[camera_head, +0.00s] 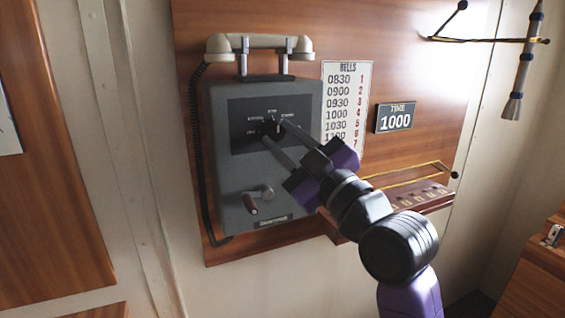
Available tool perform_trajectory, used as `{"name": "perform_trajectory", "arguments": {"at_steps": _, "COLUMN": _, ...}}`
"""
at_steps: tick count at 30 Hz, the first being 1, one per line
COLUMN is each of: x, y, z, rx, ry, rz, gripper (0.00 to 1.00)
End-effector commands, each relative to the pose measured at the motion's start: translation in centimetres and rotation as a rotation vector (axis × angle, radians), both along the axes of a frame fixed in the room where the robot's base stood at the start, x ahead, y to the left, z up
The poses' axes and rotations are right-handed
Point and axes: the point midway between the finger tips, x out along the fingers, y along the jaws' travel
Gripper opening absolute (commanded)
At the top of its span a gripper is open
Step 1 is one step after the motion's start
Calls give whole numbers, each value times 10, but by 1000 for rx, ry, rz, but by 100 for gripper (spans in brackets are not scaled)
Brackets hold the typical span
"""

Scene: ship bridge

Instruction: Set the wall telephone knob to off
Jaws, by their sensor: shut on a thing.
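The wall telephone (223,165) is a grey box on a wooden wall panel, with a cream handset (262,42) lying across the cradle on top. A dark plate (242,140) on its front carries small labels in an arc, too small to read surely. The black knob (270,127) sits in the middle of this plate and is mostly hidden by my fingertips. My gripper (274,129) reaches in from the lower right, with its two long fingers shut on the knob. I cannot tell which label the knob points to.
A crank (259,198) sticks out low on the telephone's front. A bells chart (346,95) and a time sign (395,117) are on the panel to the right. A small wooden shelf (420,195) juts out behind my arm. A black cord hangs left of the telephone.

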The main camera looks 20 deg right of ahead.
Motion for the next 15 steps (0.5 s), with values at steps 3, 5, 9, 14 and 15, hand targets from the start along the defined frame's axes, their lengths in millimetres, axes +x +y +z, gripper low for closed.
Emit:
{"name": "perform_trajectory", "arguments": {"at_steps": 3, "x": 0, "y": -2, "z": -4, "rx": -113, "ry": -2, "rz": -1, "gripper": 0}}
{"name": "perform_trajectory", "arguments": {"at_steps": 5, "x": 0, "y": -2, "z": -4, "rx": -170, "ry": -1, "rz": -2, "gripper": 0}}
{"name": "perform_trajectory", "arguments": {"at_steps": 9, "x": 0, "y": -3, "z": -2, "rx": -304, "ry": -1, "rz": -2, "gripper": 0}}
{"name": "perform_trajectory", "arguments": {"at_steps": 14, "x": 0, "y": -3, "z": 0, "rx": -456, "ry": 2, "rz": -2, "gripper": 0}}
{"name": "perform_trajectory", "arguments": {"at_steps": 15, "x": 0, "y": -4, "z": 1, "rx": -494, "ry": 0, "rz": -2, "gripper": 0}}
